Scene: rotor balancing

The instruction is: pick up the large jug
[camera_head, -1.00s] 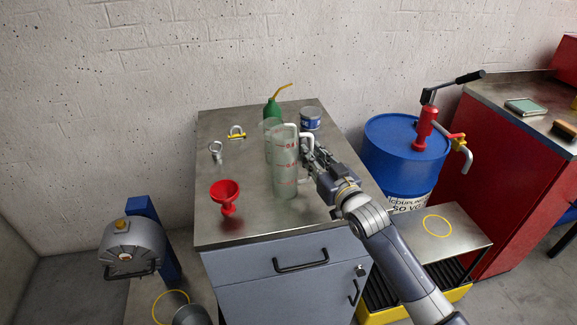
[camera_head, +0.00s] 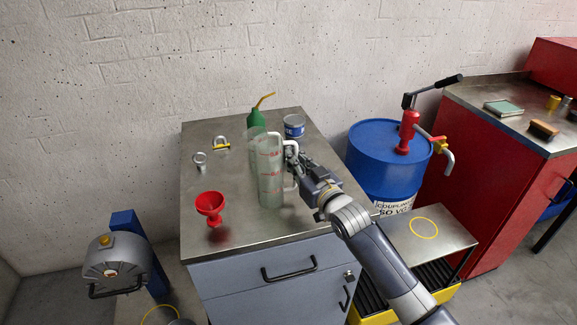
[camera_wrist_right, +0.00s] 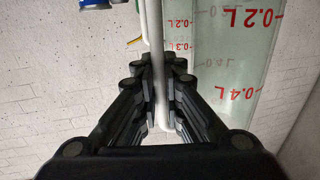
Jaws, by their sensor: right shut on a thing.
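The large jug (camera_head: 270,182) is a clear, greenish measuring jug with red marks and a white handle. It stands upright near the middle of the grey cabinet top (camera_head: 245,228), and I see no clear gap under it. A smaller clear jug (camera_head: 253,150) stands just behind it, partly hidden. My right gripper (camera_head: 290,160) is at the large jug's right side, shut on its handle. In the right wrist view the white handle (camera_wrist_right: 158,70) runs between the fingers, beside the marked wall (camera_wrist_right: 240,70). My left gripper is out of view.
A red funnel (camera_head: 210,205) stands left of the jugs. Behind are a green bottle (camera_head: 255,118) with a yellow spout and a blue can (camera_head: 294,128). A blue drum (camera_head: 388,152) with a red pump stands to the right.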

